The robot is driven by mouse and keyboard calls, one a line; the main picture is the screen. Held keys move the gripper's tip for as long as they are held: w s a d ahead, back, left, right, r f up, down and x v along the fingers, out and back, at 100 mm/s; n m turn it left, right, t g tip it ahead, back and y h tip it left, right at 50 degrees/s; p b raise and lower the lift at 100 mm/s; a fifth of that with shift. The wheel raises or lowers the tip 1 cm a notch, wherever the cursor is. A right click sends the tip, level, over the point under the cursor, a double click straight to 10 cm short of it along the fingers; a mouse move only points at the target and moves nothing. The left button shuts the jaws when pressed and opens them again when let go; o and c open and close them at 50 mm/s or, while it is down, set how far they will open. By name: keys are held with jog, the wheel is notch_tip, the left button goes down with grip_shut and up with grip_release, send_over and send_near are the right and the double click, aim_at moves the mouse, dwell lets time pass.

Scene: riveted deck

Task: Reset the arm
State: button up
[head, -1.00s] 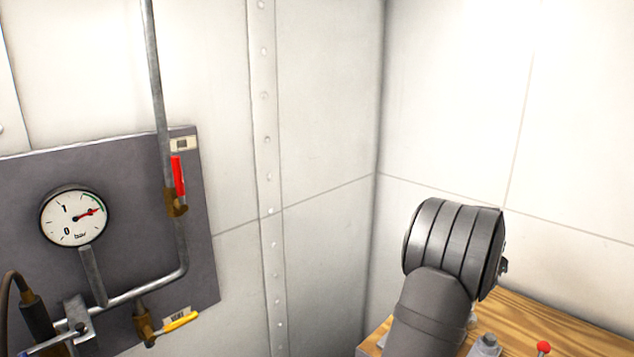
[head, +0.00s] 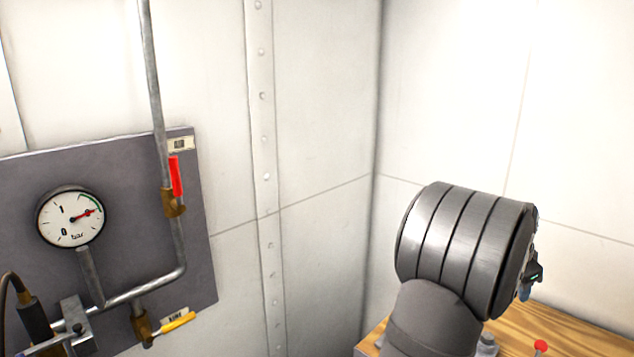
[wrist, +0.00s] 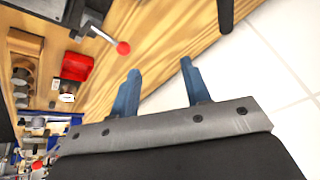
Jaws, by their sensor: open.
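My gripper (wrist: 158,86) shows in the wrist view with its two blue fingers apart and nothing between them. Its fingers appear over the edge of a wooden bench top (wrist: 190,55), with pale floor tiles beyond. I cannot tell its height above the bench.
A red-knobbed lever (wrist: 123,47) and a red bin (wrist: 77,67) are on the bench. In the head view a grey panel on the left carries a gauge (head: 70,217), a red-handled valve (head: 176,178) and a yellow-handled valve (head: 178,321).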

jog(key=s+a+f+m+g+y, duration=0.1)
jog(key=s+a+f+m+g, duration=0.1)
jog(key=s+a+m+g, duration=0.4)
jog(key=shift+s+a+f+m+y, duration=0.3)
jog(key=shift+s+a+m, duration=0.7)
jog(key=shift+a+m, duration=3)
jog(key=d+m, duration=0.3)
jog(key=shift+o, duration=0.5)
